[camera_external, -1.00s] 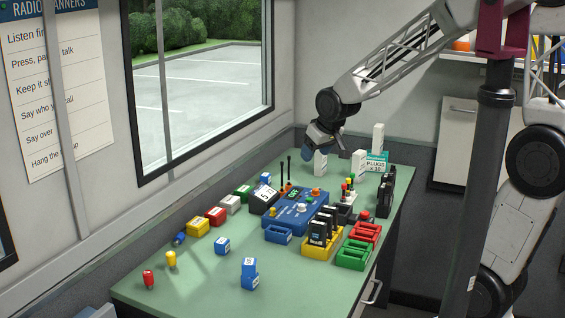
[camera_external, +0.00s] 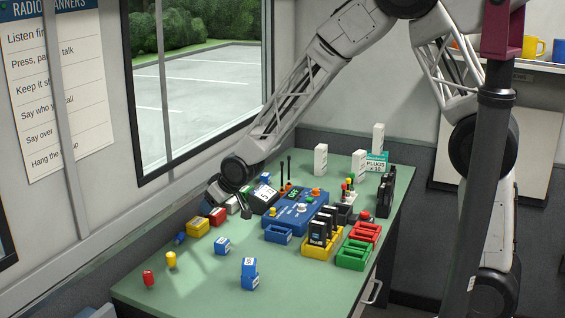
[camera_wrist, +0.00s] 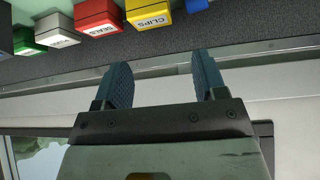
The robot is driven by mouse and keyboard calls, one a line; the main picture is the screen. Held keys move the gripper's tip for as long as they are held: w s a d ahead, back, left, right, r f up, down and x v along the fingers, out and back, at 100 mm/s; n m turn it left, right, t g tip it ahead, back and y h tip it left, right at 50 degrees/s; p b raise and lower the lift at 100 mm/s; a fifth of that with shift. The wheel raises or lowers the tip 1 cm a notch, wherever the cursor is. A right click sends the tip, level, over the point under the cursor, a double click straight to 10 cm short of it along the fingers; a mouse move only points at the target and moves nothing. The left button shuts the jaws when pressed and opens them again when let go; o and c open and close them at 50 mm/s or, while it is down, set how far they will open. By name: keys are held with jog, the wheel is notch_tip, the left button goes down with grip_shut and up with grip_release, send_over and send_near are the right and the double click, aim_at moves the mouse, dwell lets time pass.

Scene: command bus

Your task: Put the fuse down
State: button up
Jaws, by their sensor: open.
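My gripper (camera_wrist: 162,78) is open in the wrist view, with nothing between its two blue ridged fingers. In the camera_external view my gripper (camera_external: 240,207) hangs over the left back part of the green table, near the row of small boxes. I cannot tell which item is the fuse. A small red piece (camera_external: 148,279), a yellow piece (camera_external: 171,260) and a blue piece (camera_external: 180,239) stand apart on the left of the table. No item is held.
A red SEALS box (camera_wrist: 97,17), a yellow CLIPS box (camera_wrist: 148,14) and a grey box (camera_wrist: 57,31) line the back edge. A blue console (camera_external: 296,212) and yellow rack (camera_external: 322,244) stand mid-table. Blue blocks (camera_external: 249,273) stand in front. The front left is mostly clear.

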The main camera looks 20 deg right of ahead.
jog(key=n+y, duration=0.1)
send_near(179, 236)
jog(key=shift+x, duration=0.9)
jog(key=shift+s+a, duration=0.1)
jog(key=shift+a, duration=0.05)
jog(key=shift+f, duration=0.1)
jog(key=shift+x, duration=1.15)
jog(key=shift+x, duration=2.6)
jog(key=shift+w, duration=0.2)
jog(key=c, duration=0.7)
